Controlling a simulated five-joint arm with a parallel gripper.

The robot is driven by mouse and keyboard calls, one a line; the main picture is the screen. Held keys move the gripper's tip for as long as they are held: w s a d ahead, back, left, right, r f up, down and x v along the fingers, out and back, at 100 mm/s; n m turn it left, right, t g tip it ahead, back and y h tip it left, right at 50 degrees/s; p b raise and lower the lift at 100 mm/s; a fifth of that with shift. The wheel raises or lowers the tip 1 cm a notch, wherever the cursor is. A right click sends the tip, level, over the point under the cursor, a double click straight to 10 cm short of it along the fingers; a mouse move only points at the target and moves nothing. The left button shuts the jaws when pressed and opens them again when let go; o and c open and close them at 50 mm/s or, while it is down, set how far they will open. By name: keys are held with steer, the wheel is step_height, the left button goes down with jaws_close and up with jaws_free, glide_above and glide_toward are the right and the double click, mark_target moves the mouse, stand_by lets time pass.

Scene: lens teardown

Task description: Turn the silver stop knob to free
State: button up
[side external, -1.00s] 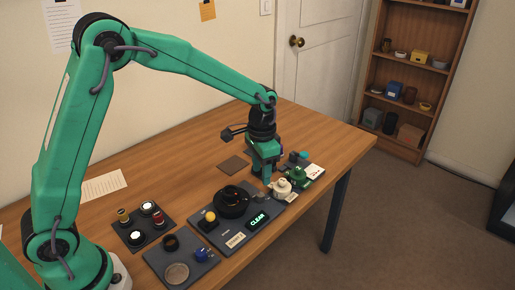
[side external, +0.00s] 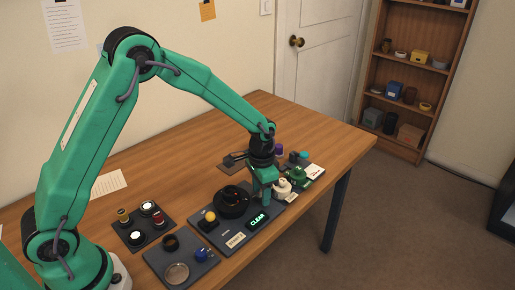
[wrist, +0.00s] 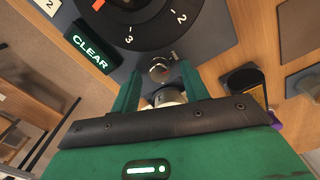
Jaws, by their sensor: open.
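The silver stop knob (wrist: 160,70) is a small round metal knob on the dark panel, beside the large black numbered dial (wrist: 150,22). In the wrist view it lies between the two green fingertips of my gripper (wrist: 159,72), with a gap on both sides. My gripper is open and points down over the panel; I cannot tell how far above the knob the tips are. In the side view my gripper (side external: 263,198) stands just right of the dial and hides the knob. A green-lit display (wrist: 90,47) reads CLEAR.
A cream round part (side external: 282,187) and a green part (side external: 298,174) stand close to the right of my gripper. A yellow-topped knob (side external: 210,216) is left of the dial. A tray of several small parts (side external: 130,236) lies further left. The back of the table is clear.

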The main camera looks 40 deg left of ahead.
jaws_close()
steer(key=shift+n, duration=0.8)
jaws_free()
steer(key=shift+r, duration=0.1)
